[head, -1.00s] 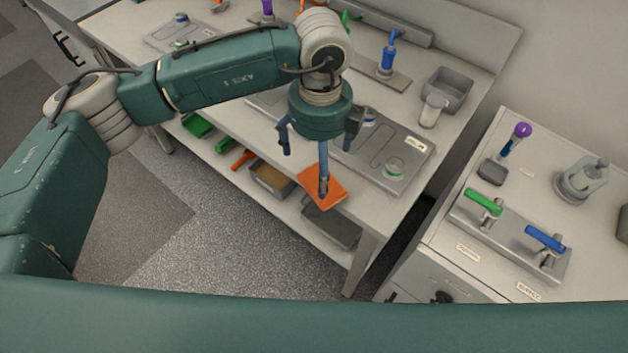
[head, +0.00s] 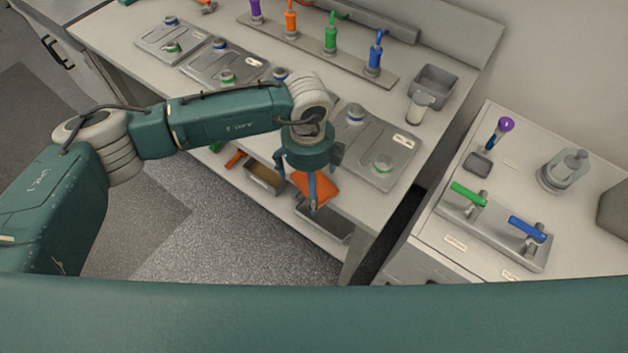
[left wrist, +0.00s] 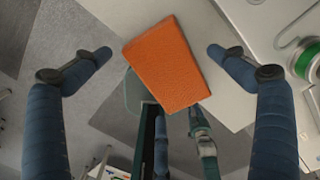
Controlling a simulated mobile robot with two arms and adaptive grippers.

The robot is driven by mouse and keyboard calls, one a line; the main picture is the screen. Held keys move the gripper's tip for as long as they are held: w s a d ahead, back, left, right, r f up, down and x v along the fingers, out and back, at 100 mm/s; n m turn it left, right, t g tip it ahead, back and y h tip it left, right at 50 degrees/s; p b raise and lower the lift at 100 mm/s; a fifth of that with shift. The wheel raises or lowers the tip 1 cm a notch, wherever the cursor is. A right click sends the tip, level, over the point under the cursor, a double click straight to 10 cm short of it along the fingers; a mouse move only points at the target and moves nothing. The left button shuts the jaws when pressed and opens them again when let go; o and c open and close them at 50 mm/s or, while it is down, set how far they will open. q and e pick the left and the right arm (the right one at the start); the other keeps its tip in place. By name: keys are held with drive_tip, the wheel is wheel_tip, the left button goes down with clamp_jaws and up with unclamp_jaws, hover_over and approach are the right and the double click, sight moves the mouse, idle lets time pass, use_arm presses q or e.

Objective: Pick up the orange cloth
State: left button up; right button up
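The orange cloth (head: 322,187) is a flat rectangular piece at the front edge of the workbench. It appears to stick out partly past the edge. In the left wrist view the cloth (left wrist: 167,65) lies between the two blue fingers, tilted and untouched. My left gripper (head: 309,188) is open above the cloth, with one finger in front of it in the head view. Its fingers (left wrist: 160,53) are wide apart in the left wrist view. How high they are above the cloth is hard to tell.
The workbench (head: 430,125) holds grey fixture plates (head: 376,150) behind the gripper and a row of coloured-handled tools. A grey bin (head: 436,85) and a white cup (head: 418,108) stand at its right. Bins sit on the lower shelf. A cabinet with a green-and-blue lever plate (head: 490,233) stands right.

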use_arm(q)
drive_tip(key=c, duration=0.9)
drive_tip(key=shift+r, duration=0.1)
